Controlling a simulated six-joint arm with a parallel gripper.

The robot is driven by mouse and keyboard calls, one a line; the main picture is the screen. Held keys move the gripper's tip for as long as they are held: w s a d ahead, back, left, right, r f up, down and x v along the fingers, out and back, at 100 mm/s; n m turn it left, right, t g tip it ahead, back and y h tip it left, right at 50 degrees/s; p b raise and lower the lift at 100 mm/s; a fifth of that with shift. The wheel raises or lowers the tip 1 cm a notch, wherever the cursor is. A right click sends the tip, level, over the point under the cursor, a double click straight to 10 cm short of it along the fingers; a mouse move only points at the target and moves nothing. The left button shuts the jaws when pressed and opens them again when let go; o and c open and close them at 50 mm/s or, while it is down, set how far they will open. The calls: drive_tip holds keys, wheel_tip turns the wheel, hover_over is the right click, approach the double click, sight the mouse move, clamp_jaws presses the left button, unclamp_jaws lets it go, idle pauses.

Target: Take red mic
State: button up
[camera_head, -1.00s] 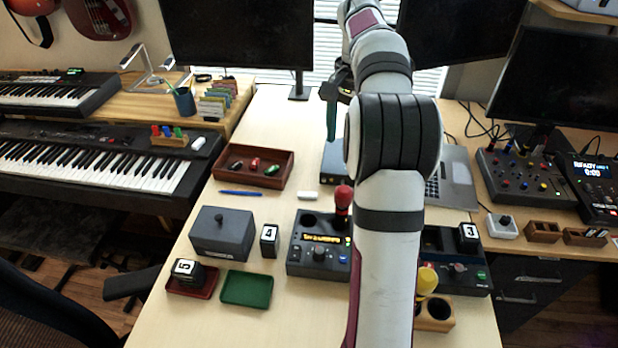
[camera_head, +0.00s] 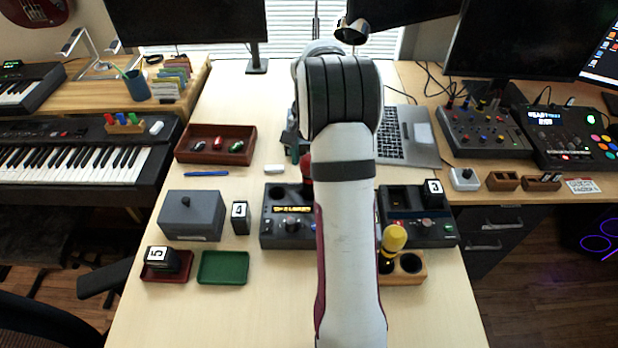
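The red mic (camera_head: 306,170) stands in a dark device with a lit display (camera_head: 290,212) near the middle of the desk. Only a thin red edge of the mic shows; my arm hides the rest. My gripper (camera_head: 295,150) is mostly hidden behind my arm. A dark teal bit of it shows just above and left of the red mic. I cannot see whether its fingers are open or shut, or whether they touch the mic.
A yellow-headed mic (camera_head: 393,240) stands in a wooden holder (camera_head: 425,278) to the right. A dark device with block 3 (camera_head: 440,232) is behind it. A grey box (camera_head: 192,218), block 4 (camera_head: 240,218), a green tray (camera_head: 222,268) and a red-brown tray (camera_head: 240,132) are left.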

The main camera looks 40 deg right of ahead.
clamp_jaws()
drive_tip(key=shift+r, duration=0.15)
idle(0.4)
